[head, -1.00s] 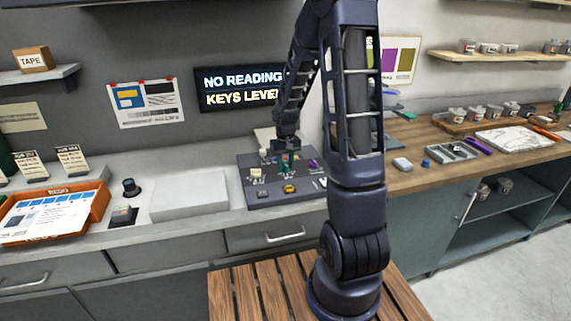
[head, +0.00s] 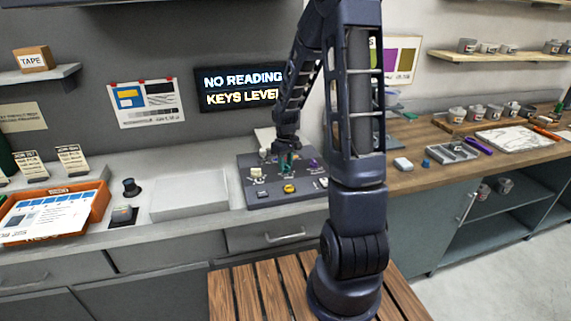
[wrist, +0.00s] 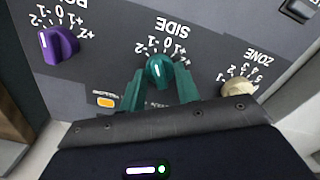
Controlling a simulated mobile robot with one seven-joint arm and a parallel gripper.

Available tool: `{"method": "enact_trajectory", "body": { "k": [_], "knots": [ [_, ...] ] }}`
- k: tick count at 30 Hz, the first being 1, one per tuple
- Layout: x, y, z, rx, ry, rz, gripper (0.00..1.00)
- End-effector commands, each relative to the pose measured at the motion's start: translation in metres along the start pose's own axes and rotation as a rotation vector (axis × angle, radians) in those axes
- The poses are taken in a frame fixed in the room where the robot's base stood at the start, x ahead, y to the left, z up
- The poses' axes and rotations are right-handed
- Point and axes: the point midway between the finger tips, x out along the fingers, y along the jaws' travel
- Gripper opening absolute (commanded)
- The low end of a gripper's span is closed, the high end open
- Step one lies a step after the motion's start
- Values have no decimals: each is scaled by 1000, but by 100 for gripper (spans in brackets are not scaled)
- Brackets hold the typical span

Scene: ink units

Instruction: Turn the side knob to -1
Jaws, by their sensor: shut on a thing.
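The side knob (wrist: 160,72) is a round dark green knob on the grey panel, under the upside-down word SIDE in the wrist view. Its white mark points up toward the middle of its scale; I cannot tell exactly whether at 0 or -1. My gripper (wrist: 160,88) has its green fingers on either side of the knob and is shut on it. In the head view my gripper (head: 288,163) reaches down onto the console (head: 262,200), largely covering the knob.
A purple knob (wrist: 60,44) and a cream zone knob (wrist: 238,92) flank the side knob, with an orange button (wrist: 106,101) nearby. The wall display (head: 240,88) reads NO READING, KEYS LEVEL. A pale flat box (head: 190,193) lies left of the console.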

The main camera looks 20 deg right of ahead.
Motion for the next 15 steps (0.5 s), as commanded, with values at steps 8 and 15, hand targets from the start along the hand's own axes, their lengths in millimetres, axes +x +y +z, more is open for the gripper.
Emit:
{"method": "enact_trajectory", "body": {
  "k": [8,15],
  "knots": [
    [0,0,0,1,1,1,47],
    [0,0,0,1,1,0,53]
  ]
}}
